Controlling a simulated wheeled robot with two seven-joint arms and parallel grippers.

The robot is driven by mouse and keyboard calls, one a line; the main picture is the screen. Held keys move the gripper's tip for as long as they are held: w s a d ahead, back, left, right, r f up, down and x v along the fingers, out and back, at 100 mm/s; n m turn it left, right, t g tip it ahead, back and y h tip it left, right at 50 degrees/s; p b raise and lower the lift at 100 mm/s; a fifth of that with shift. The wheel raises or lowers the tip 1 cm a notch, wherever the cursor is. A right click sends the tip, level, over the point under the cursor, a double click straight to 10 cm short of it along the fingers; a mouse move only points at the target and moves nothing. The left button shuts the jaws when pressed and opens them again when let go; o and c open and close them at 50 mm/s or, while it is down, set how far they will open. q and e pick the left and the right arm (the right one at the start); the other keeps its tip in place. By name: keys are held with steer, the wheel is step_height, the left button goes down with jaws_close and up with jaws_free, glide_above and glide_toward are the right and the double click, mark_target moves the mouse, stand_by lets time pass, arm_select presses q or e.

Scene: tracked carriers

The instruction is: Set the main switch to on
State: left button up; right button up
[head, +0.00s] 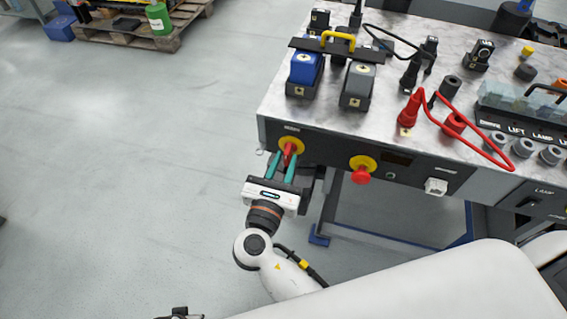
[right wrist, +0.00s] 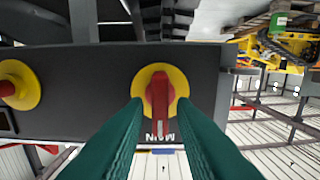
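The main switch is a red handle (head: 289,149) on a round yellow plate on the left of the dark front panel (head: 325,158). In the right wrist view the red handle (right wrist: 160,92) points along the picture's vertical, and a label reading MAIN appears upside down below it. My right gripper (head: 283,167) is in front of the switch. Its teal fingers (right wrist: 160,108) are open, one on each side of the handle, with a gap visible on both sides. My left gripper is not recognisable in either view.
A red mushroom button (head: 361,175) on a yellow plate is right of the switch. A white socket knob (head: 436,187) sits further right. Blue (head: 304,70) and grey (head: 358,86) blocks, a red cable (head: 480,140) and connectors crowd the bench top. Open floor (head: 120,170) lies left.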

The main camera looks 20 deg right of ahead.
jaws_close()
